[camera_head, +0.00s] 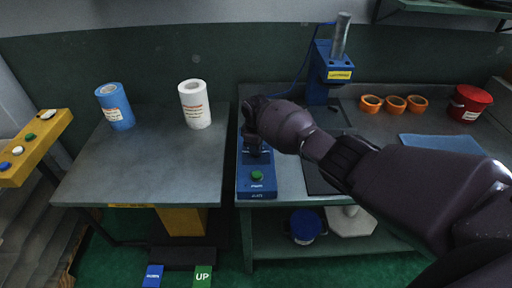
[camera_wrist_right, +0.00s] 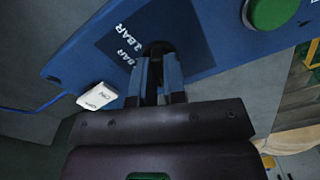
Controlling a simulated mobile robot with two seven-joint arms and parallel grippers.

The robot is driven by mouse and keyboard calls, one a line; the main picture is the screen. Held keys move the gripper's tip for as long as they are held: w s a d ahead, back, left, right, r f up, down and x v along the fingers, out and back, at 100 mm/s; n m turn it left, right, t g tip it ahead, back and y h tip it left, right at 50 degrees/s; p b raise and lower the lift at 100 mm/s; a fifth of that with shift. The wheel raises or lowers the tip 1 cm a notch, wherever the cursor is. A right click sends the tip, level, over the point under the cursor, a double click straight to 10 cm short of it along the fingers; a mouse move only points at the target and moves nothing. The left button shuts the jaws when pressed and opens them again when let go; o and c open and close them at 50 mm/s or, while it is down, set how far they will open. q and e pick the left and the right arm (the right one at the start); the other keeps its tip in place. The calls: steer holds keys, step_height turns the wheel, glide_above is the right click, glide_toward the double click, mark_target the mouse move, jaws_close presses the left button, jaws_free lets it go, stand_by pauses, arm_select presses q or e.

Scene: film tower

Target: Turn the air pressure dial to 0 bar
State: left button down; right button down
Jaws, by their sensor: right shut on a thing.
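The blue control box (camera_head: 258,178) stands at the left edge of the right bench in the head view, with a green button (camera_head: 257,175) at its front. My right gripper (camera_head: 250,140) reaches over the box and hides its dial there. The dial's pointing direction cannot be read. My left gripper is not in view.
A white ON switch (camera_wrist_right: 97,97) sits by the box's edge in the wrist view. Left table (camera_head: 140,160) holds a blue roll (camera_head: 115,105) and a white roll (camera_head: 194,104). Orange rings (camera_head: 394,104), a red container (camera_head: 469,103) and a blue press (camera_head: 331,70) stand on the right bench.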

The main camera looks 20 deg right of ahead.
steer(key=c, duration=1.2)
jaws_free()
steer(key=shift+r, duration=0.1)
steer(key=shift+r+p, duration=0.75)
steer(key=shift+r, duration=4.6)
